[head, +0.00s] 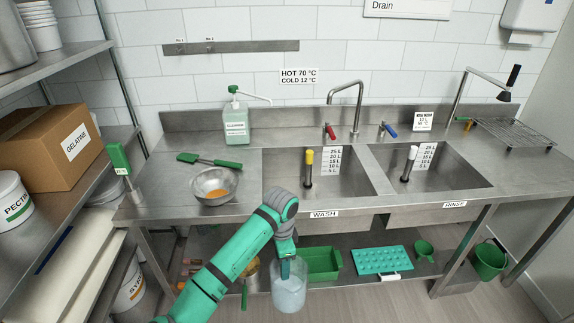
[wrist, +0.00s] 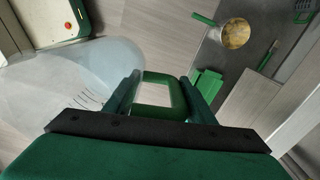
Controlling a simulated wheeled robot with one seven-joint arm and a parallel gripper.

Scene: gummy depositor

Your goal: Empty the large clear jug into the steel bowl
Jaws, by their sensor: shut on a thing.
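The large clear jug (head: 288,291) hangs roughly upright below counter height, in front of the lower shelf; it looks to hold a pale bluish liquid. My gripper (head: 286,268) is shut on its green handle. In the wrist view the clear jug body (wrist: 62,88) is at the left, and the green handle (wrist: 160,112) sits between the fingers of my gripper (wrist: 163,98). The steel bowl (head: 214,186) stands on the counter left of the wash sink, up and to the left of the jug. Something orange lies in it.
A green-handled scraper (head: 210,161) lies behind the bowl, and a cleaner bottle (head: 235,122) stands farther back. The wash sink (head: 315,175) is right of the bowl. The counter's front edge (head: 240,210) lies between jug and bowl. Below are a green bin (head: 322,262) and a teal mould (head: 382,261).

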